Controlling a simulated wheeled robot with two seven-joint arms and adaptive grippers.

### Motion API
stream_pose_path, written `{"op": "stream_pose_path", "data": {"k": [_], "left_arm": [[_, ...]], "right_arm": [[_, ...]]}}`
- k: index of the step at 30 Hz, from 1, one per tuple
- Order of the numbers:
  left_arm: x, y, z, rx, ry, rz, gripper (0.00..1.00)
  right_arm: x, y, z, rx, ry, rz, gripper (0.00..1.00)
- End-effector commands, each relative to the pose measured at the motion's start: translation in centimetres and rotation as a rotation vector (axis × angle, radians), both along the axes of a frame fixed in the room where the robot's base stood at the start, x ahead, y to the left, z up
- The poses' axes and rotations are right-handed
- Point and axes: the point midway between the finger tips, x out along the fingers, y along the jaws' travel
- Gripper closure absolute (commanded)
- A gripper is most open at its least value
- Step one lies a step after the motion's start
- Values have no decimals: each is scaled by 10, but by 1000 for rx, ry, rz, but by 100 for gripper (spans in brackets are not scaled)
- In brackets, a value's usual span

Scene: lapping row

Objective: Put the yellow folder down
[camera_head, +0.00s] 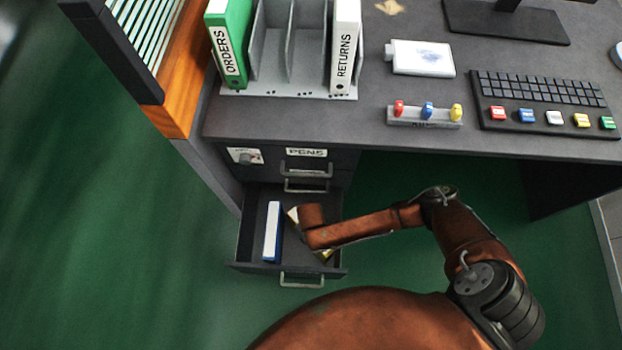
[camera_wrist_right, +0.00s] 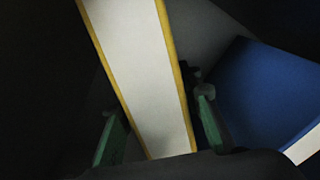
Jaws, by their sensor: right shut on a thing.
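The yellow folder (camera_wrist_right: 140,70) shows in the right wrist view as a long white face with yellow edges. My right gripper (camera_wrist_right: 157,118) is shut on it, one green finger on each side. In the head view the right arm reaches down into the open drawer (camera_head: 258,268) of the desk. There only small bits of the yellow folder (camera_head: 327,255) show around the arm; the wrist hides the rest. Whether its lower end touches the drawer floor cannot be told. My left gripper is not in view.
A blue folder (camera_head: 272,231) with a white edge stands in the drawer's left part, beside the held one. The closed drawer labelled PENS (camera_head: 306,153) is above. On the desk (camera_head: 300,110) are ORDERS (camera_head: 230,45) and RETURNS (camera_head: 345,45) binders in a grey rack (camera_head: 268,85).

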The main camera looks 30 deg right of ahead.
Motion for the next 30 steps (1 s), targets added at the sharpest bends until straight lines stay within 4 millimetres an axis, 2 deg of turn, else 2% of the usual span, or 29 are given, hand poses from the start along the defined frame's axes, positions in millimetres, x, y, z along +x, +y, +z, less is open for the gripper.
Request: {"op": "stream_pose_path", "data": {"k": [1, 9, 19, 23, 30], "left_arm": [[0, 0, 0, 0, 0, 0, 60], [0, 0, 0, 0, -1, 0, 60], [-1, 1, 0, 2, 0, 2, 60], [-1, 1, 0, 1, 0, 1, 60], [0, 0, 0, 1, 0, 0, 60]], "right_arm": [[1, 1, 0, 1, -2, 0, 65], [0, 0, 0, 1, -1, 0, 47], [0, 0, 3, 1, 0, 0, 47], [0, 1, 18, 3, 1, 0, 47], [0, 1, 68, 3, -1, 1, 47]]}}
